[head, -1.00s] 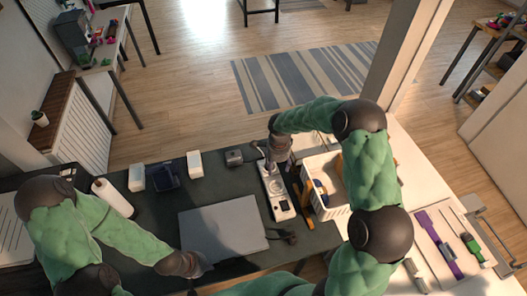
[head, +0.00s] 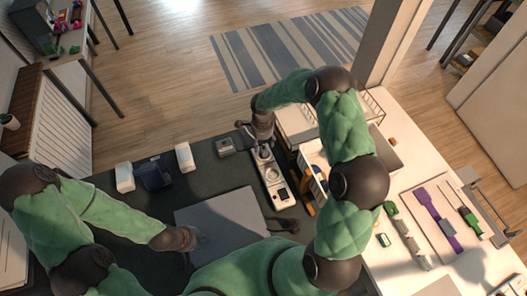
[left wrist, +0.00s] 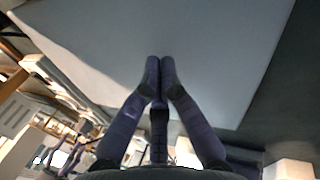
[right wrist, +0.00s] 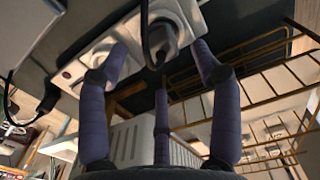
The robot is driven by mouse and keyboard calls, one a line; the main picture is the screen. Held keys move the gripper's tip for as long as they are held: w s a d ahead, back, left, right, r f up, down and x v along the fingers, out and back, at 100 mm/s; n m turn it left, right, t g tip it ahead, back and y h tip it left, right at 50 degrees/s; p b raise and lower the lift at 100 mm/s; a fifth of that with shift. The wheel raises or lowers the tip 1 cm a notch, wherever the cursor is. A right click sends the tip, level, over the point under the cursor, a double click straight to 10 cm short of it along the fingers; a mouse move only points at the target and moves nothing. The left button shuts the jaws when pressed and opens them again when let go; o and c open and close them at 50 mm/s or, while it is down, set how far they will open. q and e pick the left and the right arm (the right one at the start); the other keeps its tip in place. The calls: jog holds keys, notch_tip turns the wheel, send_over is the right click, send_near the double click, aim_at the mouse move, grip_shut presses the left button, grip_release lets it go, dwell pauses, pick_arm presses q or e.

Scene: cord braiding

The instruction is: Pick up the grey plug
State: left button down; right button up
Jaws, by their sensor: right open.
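A white power strip (head: 272,182) lies on the dark table top, with round sockets along it. In the right wrist view a dark plug with a cord (right wrist: 158,42) stands at a socket of the strip (right wrist: 100,62); its colour is hard to tell as grey or black. My right gripper (right wrist: 159,52) is open, with its fingers on either side of this plug. In the head view my right gripper (head: 260,137) is over the far end of the strip and hides the plug. My left gripper (left wrist: 160,62) is shut and empty above the grey panel (head: 225,222).
A second black plug with a cable (right wrist: 48,98) lies at the strip's other end. A white basket (head: 314,160) stands right of the strip, and wire mesh (right wrist: 250,85) is close to my right fingers. A small grey box (head: 227,146) stands left of the strip.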

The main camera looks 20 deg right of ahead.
aim_at(264, 149)
jog(key=shift+d+f, duration=0.15)
jog(key=shift+f, duration=1.25)
jog(key=shift+d+f, duration=0.1)
jog(key=shift+f, duration=1.25)
jog(key=shift+s, duration=0.1)
grip_shut()
